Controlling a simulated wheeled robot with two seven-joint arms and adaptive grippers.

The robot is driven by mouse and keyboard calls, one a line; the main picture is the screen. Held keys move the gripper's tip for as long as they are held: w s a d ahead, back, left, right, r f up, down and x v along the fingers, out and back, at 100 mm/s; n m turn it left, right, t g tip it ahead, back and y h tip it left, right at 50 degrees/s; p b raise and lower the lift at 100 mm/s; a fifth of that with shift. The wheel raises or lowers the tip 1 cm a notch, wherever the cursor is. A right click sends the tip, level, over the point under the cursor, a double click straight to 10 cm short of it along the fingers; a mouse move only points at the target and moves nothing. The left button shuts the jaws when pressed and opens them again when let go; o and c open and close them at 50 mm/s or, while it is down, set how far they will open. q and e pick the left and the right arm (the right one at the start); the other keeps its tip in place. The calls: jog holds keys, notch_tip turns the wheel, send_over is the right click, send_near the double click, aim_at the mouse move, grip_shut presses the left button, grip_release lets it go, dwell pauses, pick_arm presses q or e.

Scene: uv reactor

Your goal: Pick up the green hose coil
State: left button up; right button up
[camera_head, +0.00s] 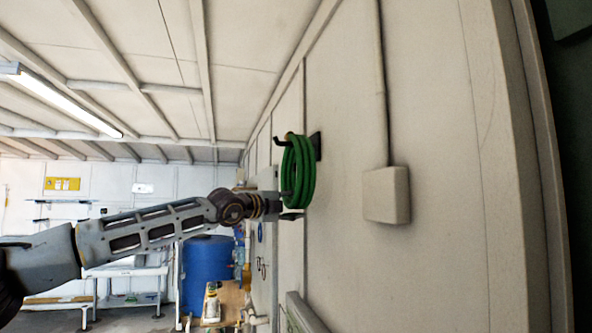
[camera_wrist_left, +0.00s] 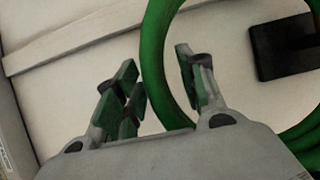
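The green hose coil (camera_head: 300,170) hangs on a black wall hook (camera_head: 317,146) on the pale wall. My left gripper (camera_head: 287,205) is at the lower part of the coil, its arm reaching in from the left. In the left wrist view, the gripper (camera_wrist_left: 158,78) has its two fingers spread apart. A strand of the green hose coil (camera_wrist_left: 152,50) shows between the fingers, with no visible grip on it. The hook's black plate (camera_wrist_left: 285,48) is at the right, inside the loop. My right gripper is in neither view.
A pale box (camera_head: 387,195) with a conduit is fixed on the wall right of the coil. A blue barrel (camera_head: 207,275) and a cluttered wooden surface stand below and beyond my left arm. White tables are at the back left.

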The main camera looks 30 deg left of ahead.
pick_arm(q)
jog(key=shift+w+d, duration=0.2)
jog(key=shift+w, duration=0.3)
jog(key=shift+c, duration=0.4)
grip_shut()
